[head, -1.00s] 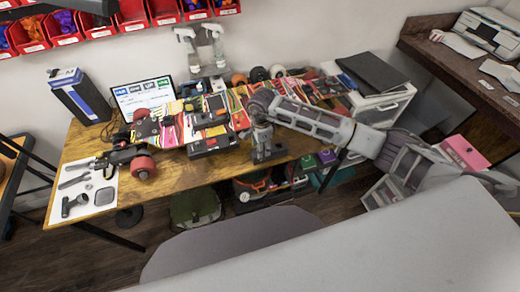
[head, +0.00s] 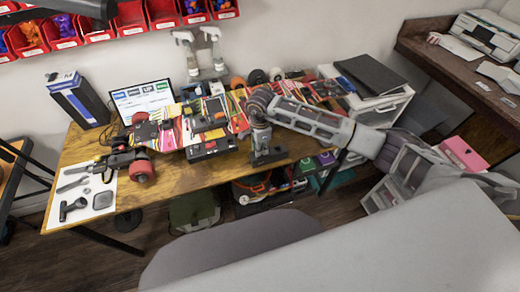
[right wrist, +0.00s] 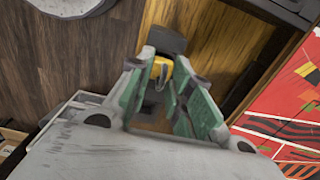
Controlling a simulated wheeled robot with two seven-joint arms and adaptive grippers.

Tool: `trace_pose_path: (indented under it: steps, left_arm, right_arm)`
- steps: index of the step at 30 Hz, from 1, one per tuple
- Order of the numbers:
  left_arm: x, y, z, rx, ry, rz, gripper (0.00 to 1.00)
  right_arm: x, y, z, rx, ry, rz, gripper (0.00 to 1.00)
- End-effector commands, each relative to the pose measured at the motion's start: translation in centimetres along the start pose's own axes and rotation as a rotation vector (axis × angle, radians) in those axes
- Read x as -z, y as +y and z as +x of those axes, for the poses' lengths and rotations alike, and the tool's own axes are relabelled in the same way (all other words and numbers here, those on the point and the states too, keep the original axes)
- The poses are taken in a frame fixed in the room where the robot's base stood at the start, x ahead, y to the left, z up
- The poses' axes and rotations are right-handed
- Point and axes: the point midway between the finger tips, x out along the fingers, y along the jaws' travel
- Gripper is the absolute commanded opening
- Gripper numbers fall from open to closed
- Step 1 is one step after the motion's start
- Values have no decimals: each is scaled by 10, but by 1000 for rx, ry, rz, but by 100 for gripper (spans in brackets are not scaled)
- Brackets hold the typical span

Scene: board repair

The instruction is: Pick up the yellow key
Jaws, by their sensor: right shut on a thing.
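The yellow key (right wrist: 161,69) shows as a small yellow piece between the fingers of my right gripper (right wrist: 164,84) in the right wrist view. The fingers, with green inner sides, are closed on it. Most of the key is hidden by the fingers, so its shape cannot be made out. In the head view my right gripper (head: 267,154) points down at the front edge of the wooden table (head: 185,172), and the key cannot be made out there.
A skateboard with red wheels (head: 141,171) lies at the left of the table, near a white tool sheet (head: 92,198). Two spray bottles (head: 213,45) and a screen (head: 142,96) stand behind. A grey rounded seat (head: 230,243) is in front. Bins sit under the table.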

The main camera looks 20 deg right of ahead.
Motion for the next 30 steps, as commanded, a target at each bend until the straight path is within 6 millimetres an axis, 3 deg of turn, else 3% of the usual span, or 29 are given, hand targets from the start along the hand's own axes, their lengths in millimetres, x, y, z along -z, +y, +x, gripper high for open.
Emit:
trace_pose_path:
  steps: [7, 18, 30]
  left_arm:
    - [-1, -4, 5, 4, 0, 3, 40]
    - [-3, -29, 10, 30, -2, 8, 40]
    - [0, -22, 11, 23, 2, 5, 40]
  right_arm:
    - [0, -1, -31, 5, 0, 0, 0]
    - [0, 0, -80, 2, 0, 0, 0]
    - [0, 0, -90, 0, 1, 1, 0]
